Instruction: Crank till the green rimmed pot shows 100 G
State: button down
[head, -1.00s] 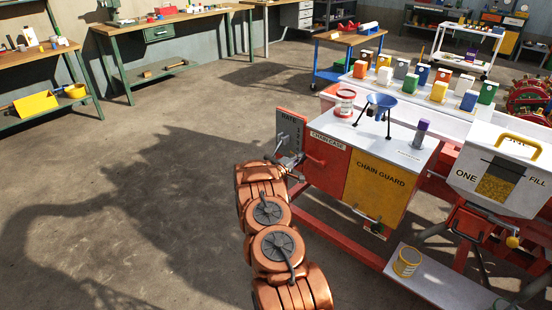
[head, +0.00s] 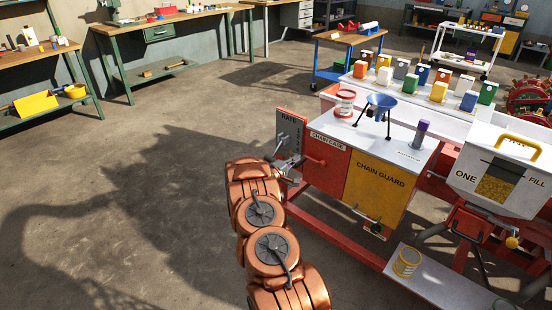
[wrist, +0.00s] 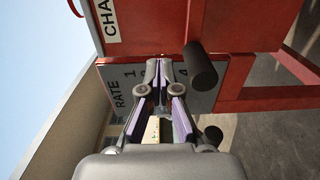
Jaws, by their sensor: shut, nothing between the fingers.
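My gripper (wrist: 160,66) is shut and empty, its purple-padded fingertips close to the grey RATE plate (wrist: 178,90). A dark cylindrical handle (wrist: 201,66) stands beside the fingertips, apart from them, and a second dark knob (wrist: 213,134) shows lower down. In the head view my gripper (head: 290,172) is at the left end of the red and yellow machine (head: 330,170), by the RATE plate (head: 290,132). A green rim (head: 503,304) shows at the bottom edge, probably the green rimmed pot; most of it is cut off and no weight reading is visible.
A yellow-rimmed tin (head: 407,263) stands on the low shelf (head: 440,283). A white hopper (head: 507,170) is at the right. The floor (head: 120,180) left of the machine is clear.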

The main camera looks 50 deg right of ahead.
jog(key=shift+s+a, duration=0.1)
jog(key=shift+a, duration=2.7)
